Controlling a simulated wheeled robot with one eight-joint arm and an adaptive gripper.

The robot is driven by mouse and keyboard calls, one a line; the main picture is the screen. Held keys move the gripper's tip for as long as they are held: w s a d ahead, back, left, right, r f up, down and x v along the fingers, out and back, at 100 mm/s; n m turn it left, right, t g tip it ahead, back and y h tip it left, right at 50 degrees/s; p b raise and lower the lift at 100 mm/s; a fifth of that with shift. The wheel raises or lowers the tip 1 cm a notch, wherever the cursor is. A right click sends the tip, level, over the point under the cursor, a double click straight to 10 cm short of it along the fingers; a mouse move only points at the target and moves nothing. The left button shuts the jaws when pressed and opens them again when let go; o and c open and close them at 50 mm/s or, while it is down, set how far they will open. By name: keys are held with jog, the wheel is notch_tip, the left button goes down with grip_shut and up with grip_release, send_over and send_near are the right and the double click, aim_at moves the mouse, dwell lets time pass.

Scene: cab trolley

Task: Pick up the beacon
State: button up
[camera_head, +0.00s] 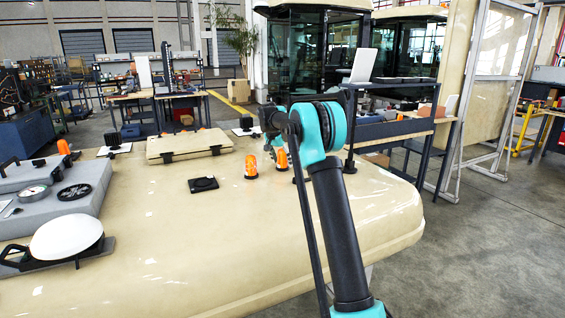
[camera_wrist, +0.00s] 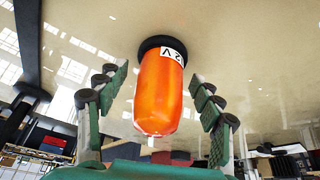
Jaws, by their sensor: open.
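An orange beacon (camera_wrist: 158,92) with a black base and a white label fills the middle of the wrist view, its base against the cream surface. My gripper (camera_wrist: 163,84) is open, with a finger on each side of it and visible gaps. In the head view, orange beacons stand on the cream roof panel (camera_head: 150,240): one in the open (camera_head: 251,168) and one partly behind my arm (camera_head: 281,160). I cannot tell for sure which one is between my fingers. My gripper in the head view is mostly hidden by my wrist.
A grey box (camera_head: 50,192) and a white disc on a black mount (camera_head: 66,237) stand at left. The front of the panel is clear.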

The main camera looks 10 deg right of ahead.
jog(key=shift+c, duration=0.6)
jog(key=c, duration=1.3)
jog(key=shift+o, duration=0.2)
notch_tip(320, 180, up, 20)
